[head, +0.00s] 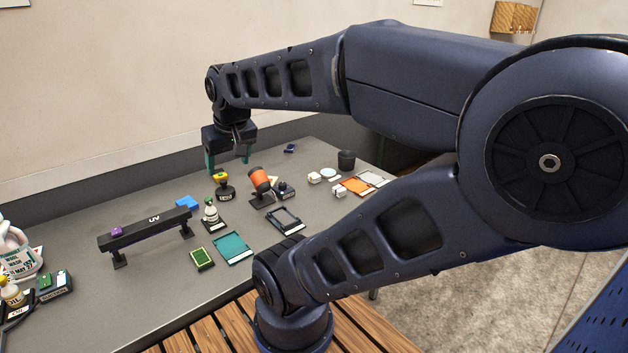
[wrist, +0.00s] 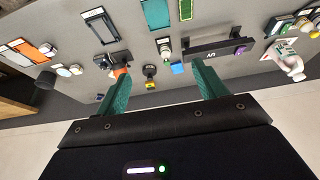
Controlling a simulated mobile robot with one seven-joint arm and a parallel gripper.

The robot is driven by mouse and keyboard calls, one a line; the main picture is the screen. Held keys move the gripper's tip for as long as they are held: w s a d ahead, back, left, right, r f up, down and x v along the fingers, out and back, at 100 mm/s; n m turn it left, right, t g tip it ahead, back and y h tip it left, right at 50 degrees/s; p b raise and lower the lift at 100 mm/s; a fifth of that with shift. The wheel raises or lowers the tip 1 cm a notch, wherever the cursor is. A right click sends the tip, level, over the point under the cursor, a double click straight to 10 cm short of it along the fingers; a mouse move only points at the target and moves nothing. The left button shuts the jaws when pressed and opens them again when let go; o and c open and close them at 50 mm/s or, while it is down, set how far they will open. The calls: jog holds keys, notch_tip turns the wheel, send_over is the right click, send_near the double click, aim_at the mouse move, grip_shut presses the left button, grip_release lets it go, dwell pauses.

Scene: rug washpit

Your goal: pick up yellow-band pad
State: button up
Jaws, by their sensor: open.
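A small dark knob-shaped pad with a yellow band (head: 221,178) stands on the grey table, near the wall side. I take it for the yellow-band pad, though its shape is small here. It also shows in the wrist view as a dark round thing with yellow at its edge (wrist: 150,74), between my fingers in the picture. My gripper (head: 227,160) points down above the table, behind and above the pad in the head view. In the wrist view its two teal fingers (wrist: 161,74) are spread apart with nothing between them. No contact shows.
An orange cylinder (head: 261,179) in a black holder stands right of the pad. A white-and-green bottle (head: 211,213) is in front, a blue block (head: 187,202) to the left. A black raised rail (head: 150,231) carries a purple piece. A dark cup (head: 346,160) stands far right.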

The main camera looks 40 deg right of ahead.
jog(key=w+d+m+g, duration=0.1)
jog(key=w+d+m, duration=0.25)
jog(key=w, duration=0.35)
jog(key=w+d+m, duration=0.2)
jog(key=w+d, duration=0.3)
jog(key=w, duration=0.2)
jog(key=m+g, duration=0.4)
jog(key=m, duration=0.9)
send_over(314, 175)
notch_tip(314, 175, down, 24)
jog(key=shift+n, duration=0.25)
jog(key=shift+f, duration=5.6)
jog(key=c, duration=1.1)
jog(key=shift+o, duration=0.2)
jog(key=shift+r, duration=0.15)
